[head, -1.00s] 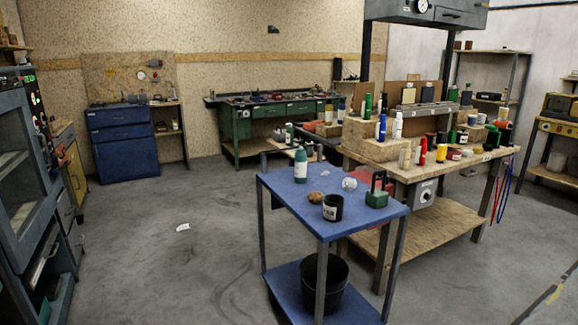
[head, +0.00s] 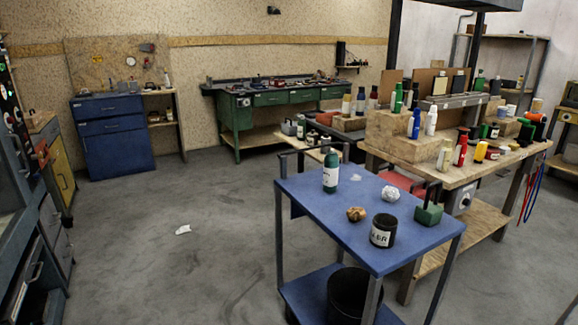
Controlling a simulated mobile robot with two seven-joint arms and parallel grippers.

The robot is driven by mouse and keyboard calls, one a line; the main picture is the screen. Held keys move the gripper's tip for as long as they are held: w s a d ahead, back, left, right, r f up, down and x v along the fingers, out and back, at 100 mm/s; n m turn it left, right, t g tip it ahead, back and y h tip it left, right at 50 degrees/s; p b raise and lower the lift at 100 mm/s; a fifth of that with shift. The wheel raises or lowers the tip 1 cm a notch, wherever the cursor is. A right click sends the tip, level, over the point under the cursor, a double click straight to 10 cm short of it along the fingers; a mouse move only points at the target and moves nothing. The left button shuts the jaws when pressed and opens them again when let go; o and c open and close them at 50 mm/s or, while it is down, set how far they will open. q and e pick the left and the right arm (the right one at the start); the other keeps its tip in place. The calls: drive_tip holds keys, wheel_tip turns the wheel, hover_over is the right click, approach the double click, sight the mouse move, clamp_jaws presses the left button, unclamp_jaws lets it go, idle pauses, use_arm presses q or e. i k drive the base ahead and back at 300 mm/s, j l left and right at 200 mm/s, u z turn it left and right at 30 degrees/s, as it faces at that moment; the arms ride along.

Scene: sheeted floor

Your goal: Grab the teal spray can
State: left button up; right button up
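The teal spray can (head: 331,172), with a white label band, stands upright near the far left corner of the top of the blue cart (head: 312,208). On the same top are a crumpled brown lump (head: 356,214), a crumpled silvery ball (head: 390,193), a black cup with a white label (head: 383,232) and a green block with a dark handle (head: 429,212). The can stands apart from these and nothing hides it. Neither of my grippers shows in the head view.
A black bucket (head: 351,294) sits on the cart's lower shelf. A wooden workbench (head: 480,172) crowded with bottles stands behind the cart to the right. A white scrap (head: 183,229) lies on the floor. The grey floor left of the cart is otherwise open.

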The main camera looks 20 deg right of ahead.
sight(331, 161)
drive_tip(key=i+j+u, duration=0.1)
drive_tip(key=i, duration=1.05)
drive_tip(key=i+j+z, duration=0.1)
drive_tip(key=i+z, duration=0.35)
drive_tip(key=i+j+z, duration=0.2)
drive_tip(key=z, duration=0.25)
drive_tip(key=i+j+z, duration=0.2)
drive_tip(key=z, duration=0.25)
drive_tip(key=i+j+z, duration=0.15)
drive_tip(key=z, duration=0.35)
drive_tip(key=j+z, duration=0.45)
drive_tip(key=i+j+z, duration=0.1)
drive_tip(key=j+z, duration=0.15)
drive_tip(key=z, duration=0.2)
